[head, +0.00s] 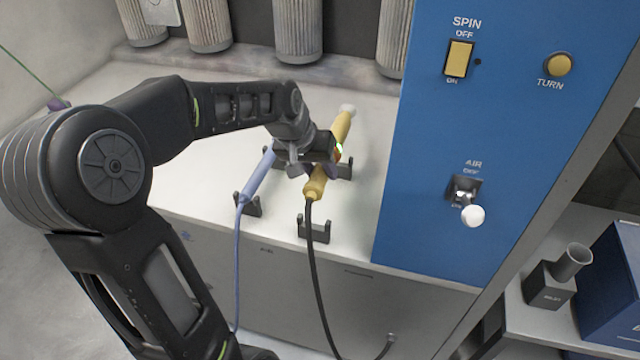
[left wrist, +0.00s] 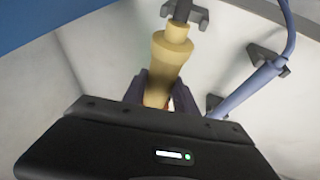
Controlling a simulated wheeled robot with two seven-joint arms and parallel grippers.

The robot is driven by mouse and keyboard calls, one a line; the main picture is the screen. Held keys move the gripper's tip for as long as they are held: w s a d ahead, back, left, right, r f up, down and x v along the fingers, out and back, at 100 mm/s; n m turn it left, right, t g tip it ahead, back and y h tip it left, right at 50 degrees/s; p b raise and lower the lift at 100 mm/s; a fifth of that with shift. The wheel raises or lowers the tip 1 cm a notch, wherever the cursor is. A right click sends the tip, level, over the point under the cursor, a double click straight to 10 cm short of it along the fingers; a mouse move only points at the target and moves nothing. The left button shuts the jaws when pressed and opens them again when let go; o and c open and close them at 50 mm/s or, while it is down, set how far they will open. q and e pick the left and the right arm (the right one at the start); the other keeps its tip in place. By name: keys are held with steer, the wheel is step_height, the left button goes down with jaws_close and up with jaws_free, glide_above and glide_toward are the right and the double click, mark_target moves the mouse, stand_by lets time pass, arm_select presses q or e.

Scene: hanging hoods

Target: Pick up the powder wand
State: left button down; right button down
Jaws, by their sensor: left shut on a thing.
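A yellow wand (head: 341,127) with a pale tip and a black cable lies lengthwise over the white bench. My left gripper (head: 319,170) is shut around its rear part and hides its middle. In the left wrist view the yellow wand (left wrist: 167,66) runs between the fingers of my left gripper (left wrist: 160,92). Its rear end shows near a dark front cradle (head: 314,230); I cannot tell whether it is clear of the cradles. A blue wand (head: 259,177) with a blue cord rests in cradles just left of it. My right gripper is out of view.
A blue panel (head: 425,130) with switches stands close on the right. Grey ribbed cylinders (head: 297,30) hang along the back. The black cable (head: 314,270) hangs over the bench front. A dark cup holder (head: 550,285) and a blue box (head: 610,285) are at lower right.

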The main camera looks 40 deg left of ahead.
arm_select(q)
steer(key=shift+r, duration=0.35)
stand_by(0.4)
steer(key=shift+r+p, duration=1.8)
steer(key=shift+r, duration=0.65)
